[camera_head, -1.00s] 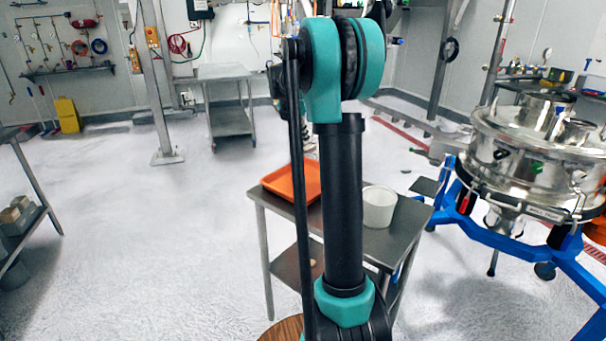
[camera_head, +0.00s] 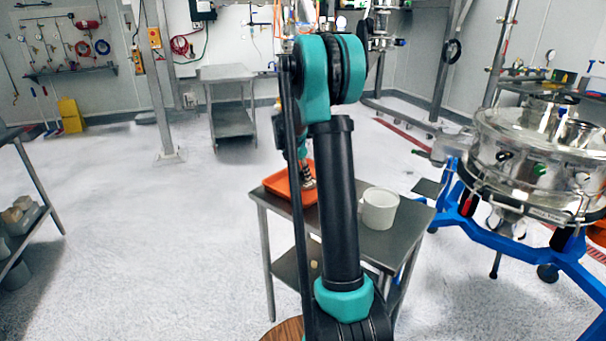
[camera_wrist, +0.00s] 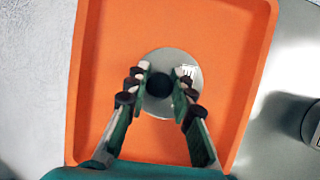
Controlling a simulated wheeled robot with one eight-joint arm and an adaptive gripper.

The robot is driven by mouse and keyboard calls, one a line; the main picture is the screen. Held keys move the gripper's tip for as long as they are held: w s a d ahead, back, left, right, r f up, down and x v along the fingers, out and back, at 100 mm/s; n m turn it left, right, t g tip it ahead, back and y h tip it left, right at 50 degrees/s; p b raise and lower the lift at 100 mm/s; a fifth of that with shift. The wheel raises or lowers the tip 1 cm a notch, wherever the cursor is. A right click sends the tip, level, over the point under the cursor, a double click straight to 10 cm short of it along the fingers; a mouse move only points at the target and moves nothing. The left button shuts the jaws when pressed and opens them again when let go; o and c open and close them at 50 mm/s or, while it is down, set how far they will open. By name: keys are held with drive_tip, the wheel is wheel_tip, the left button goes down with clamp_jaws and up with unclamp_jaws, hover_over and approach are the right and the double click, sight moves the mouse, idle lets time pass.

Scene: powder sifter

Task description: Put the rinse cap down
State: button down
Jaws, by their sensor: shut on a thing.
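The rinse cap (camera_wrist: 172,57) is a grey disc with a dark round knob at its middle. In the wrist view it is over the orange tray (camera_wrist: 108,60), inside the rim's outline. My gripper (camera_wrist: 159,74) has its two fingers at either side of the knob and is shut on the cap. I cannot tell whether the disc touches the tray floor. In the head view, my gripper (camera_head: 308,180) is low at the orange tray (camera_head: 274,184), partly behind my arm, and the cap is not clearly seen.
The tray is on a small steel table (camera_head: 402,238). A white tub (camera_head: 379,208) stands at its right side. A large steel sifter (camera_head: 535,150) on a blue frame is at the right. The floor at left is open.

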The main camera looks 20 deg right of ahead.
drive_tip(key=c, duration=1.3)
unclamp_jaws()
drive_tip(key=v, duration=1.2)
drive_tip(key=s+a+f+m, duration=0.1)
drive_tip(key=s+f+m, duration=0.1)
drive_tip(key=s+m, duration=0.2)
drive_tip(key=s+a+f+m+y, duration=0.1)
drive_tip(key=s+a+f+m, duration=0.1)
drive_tip(key=s, duration=0.5)
drive_tip(key=s+a+f+m+t+y, duration=0.1)
drive_tip(key=s+a+f+m, duration=0.1)
drive_tip(key=s+m, duration=0.4)
drive_tip(key=shift+s+f, duration=0.2)
drive_tip(key=shift+f, duration=0.6)
drive_tip(key=s+a+f+m+y, duration=0.1)
drive_tip(key=s+a+f+m, duration=0.1)
drive_tip(key=s+f+m, duration=0.3)
drive_tip(key=s+a+f+m, duration=0.2)
drive_tip(key=s+f+m, duration=0.2)
drive_tip(key=s+m, duration=0.3)
drive_tip(key=s, duration=0.5)
drive_tip(key=shift+a+f+t+y, duration=0.15)
drive_tip(key=shift+f+t+y, duration=0.25)
drive_tip(key=shift+s, duration=0.15)
